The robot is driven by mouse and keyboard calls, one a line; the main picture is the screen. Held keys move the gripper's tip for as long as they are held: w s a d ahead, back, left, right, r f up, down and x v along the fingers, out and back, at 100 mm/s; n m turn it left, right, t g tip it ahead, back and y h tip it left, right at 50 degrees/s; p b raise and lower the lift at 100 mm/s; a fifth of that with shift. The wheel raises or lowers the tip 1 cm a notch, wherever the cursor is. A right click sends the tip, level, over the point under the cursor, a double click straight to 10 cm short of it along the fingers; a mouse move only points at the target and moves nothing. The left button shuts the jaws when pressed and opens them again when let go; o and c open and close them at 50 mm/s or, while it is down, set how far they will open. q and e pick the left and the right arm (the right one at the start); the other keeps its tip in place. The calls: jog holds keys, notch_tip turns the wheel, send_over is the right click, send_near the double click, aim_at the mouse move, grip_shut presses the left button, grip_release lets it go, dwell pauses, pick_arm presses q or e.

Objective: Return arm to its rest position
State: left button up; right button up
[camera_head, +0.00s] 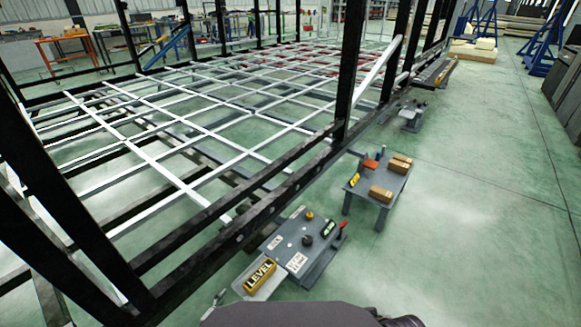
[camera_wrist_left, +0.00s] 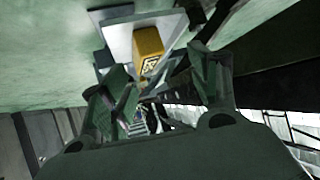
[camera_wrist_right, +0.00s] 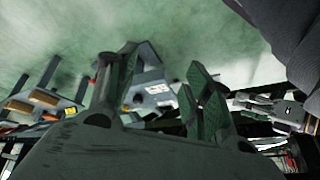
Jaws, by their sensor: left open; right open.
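My left gripper (camera_head: 217,300) shows only as a small grey part at the bottom edge of the head view, left of my dark body. In the left wrist view its two fingers (camera_wrist_left: 160,88) stand apart with nothing held between them. A yellow block marked LEVEL (camera_head: 260,275) lies on a light tray, and it also shows beyond the left fingers (camera_wrist_left: 149,50). My right gripper (camera_wrist_right: 163,90) is open and empty in the right wrist view; I cannot make it out in the head view. A grey work table (camera_wrist_right: 150,75) shows beyond its fingers.
The black and white trailer frame (camera_head: 235,152) fills the left and middle. A grey low table (camera_head: 318,262) with small tools stands beside its near rail. A second table (camera_head: 363,190) with brown blocks (camera_head: 381,194) is farther off. The green floor (camera_head: 480,210) at right is clear.

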pick_arm(q)
jog(key=s+a+r+n+g+y, duration=0.1)
jog(key=s+a+r+g+y, duration=0.1)
jog(key=s+r+g, duration=0.5)
jog(key=s+a+r, duration=0.1)
jog(key=s+r, duration=0.2)
jog(key=r, duration=0.4)
jog(key=shift+s+r+n+g+p, duration=0.3)
jog(key=shift+s+r+p, duration=0.05)
jog(key=shift+p, duration=0.05)
pick_arm(e)
jog(key=d+r+g+h, duration=0.1)
jog(key=d+r+h, duration=0.1)
jog(key=d+r, duration=0.3)
jog(key=shift+s+r, duration=0.2)
jog(key=shift+s, duration=0.15)
jog(key=shift+f, duration=0.1)
